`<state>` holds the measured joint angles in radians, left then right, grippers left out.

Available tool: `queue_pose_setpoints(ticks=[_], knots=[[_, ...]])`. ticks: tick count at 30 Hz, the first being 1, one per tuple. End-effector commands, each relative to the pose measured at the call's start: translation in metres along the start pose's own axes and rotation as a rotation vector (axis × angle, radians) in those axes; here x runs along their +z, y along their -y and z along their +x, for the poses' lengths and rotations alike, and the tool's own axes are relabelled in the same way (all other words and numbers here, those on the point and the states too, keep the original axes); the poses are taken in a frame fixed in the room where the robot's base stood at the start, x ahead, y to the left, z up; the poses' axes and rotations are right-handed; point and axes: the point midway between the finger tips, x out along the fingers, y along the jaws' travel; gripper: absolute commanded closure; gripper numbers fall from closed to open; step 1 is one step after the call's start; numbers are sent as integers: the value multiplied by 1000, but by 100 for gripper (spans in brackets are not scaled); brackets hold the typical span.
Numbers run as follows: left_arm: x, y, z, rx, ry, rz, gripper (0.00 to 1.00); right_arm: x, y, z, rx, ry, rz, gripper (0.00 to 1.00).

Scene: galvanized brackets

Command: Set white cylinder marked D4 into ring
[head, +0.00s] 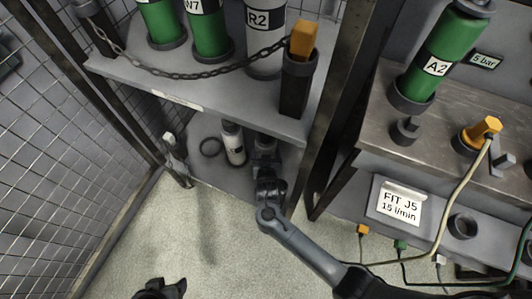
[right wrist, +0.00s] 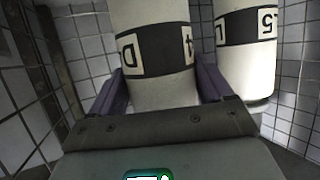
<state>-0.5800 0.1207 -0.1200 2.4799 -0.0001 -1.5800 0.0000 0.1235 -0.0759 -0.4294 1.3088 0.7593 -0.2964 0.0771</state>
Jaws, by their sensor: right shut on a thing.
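The white cylinder marked D4 (right wrist: 158,55) stands between the two purple-grey fingers of my right gripper (right wrist: 162,88), which is shut on it. In the head view, my right gripper (head: 266,166) reaches the lower shelf of the rack and mostly hides the cylinder. A dark, empty ring (head: 210,148) lies on that shelf to the left. A second white cylinder with a dark label band (head: 234,146) stands between the ring and my right gripper; it also shows at the right of the wrist view (right wrist: 247,50). My left gripper (head: 160,288) is at the bottom edge; its jaw opening is unclear.
The upper shelf (head: 190,92) carries green cylinders, a cylinder marked R2 (head: 264,45) and a chain (head: 160,66) along its front. A dark post (head: 325,110) stands right of the gripper. A workbench (head: 370,120) with hoses is at the right; mesh fencing (head: 70,160) at the left.

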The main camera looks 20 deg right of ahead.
Motion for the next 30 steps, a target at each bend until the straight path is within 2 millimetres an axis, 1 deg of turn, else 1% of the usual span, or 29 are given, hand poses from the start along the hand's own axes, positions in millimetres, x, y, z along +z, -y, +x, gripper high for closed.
queue_pose_setpoints(ticks=[1,8,9,12,16,17,22,26,30], knots=[[0,0,1,-2,0,2,34,-3,1,1,-2,-10,5,100],[2,1,5,-4,1,6,34,3,1,4,-1,-10,4,100],[2,1,4,-4,1,6,34,1,1,3,-1,-11,4,14],[2,1,4,-4,1,5,34,2,1,3,-1,-8,3,0],[1,1,4,-3,1,3,34,4,0,3,0,-5,2,0],[2,0,4,-2,1,3,34,10,-1,3,2,6,-3,0],[0,-1,0,2,0,-3,34,8,-1,-2,1,5,-1,0],[-4,-1,-10,6,-1,-7,34,5,0,-16,0,3,0,0],[-8,-1,-25,6,-1,-7,34,3,0,-40,0,3,0,0]])
